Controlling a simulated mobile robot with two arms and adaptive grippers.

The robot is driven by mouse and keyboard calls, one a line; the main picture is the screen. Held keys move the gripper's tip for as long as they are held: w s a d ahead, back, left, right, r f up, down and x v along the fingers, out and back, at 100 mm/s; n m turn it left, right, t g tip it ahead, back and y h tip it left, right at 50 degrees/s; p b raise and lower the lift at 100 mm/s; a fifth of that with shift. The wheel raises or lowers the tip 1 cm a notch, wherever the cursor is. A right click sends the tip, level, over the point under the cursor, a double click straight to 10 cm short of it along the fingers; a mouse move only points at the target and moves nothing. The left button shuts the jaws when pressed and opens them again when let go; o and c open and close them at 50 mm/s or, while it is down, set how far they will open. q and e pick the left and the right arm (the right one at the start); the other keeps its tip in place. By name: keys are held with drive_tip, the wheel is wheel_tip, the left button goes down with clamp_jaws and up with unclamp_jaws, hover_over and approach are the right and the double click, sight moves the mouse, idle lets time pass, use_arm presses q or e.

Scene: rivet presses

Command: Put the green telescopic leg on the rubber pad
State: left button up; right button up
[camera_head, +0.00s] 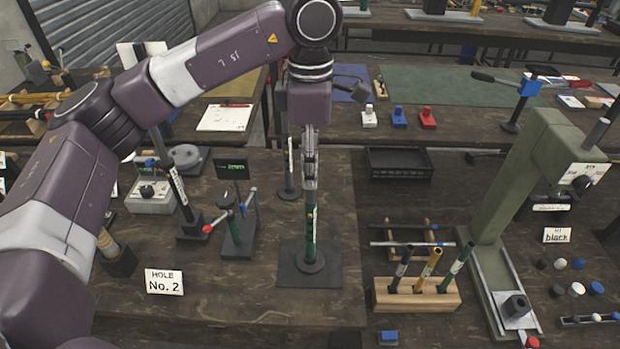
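My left gripper (309,183) points straight down in the middle of the view and looks shut around the upper part of a green telescopic leg (310,228). The leg is upright, with its round black foot at the bottom. The foot is over the dark square rubber pad (330,277) and appears to rest on it, though a tiny gap cannot be ruled out. Another green-banded leg (456,266) leans in a wooden block (418,297) to the right, beside a black one and a yellow one. My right gripper is not in view.
A "HOLE No. 2" card (164,282) lies left of the pad. A small stand with red and blue ends (237,228) is nearer the pad. A green press (512,185) rises at the right. A black tray (400,163) sits behind. Bare wood surrounds the pad's left side.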

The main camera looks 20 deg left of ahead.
use_arm(q)
wheel_tip(320, 180, up, 7)
drive_tip(key=shift+r, duration=0.95)
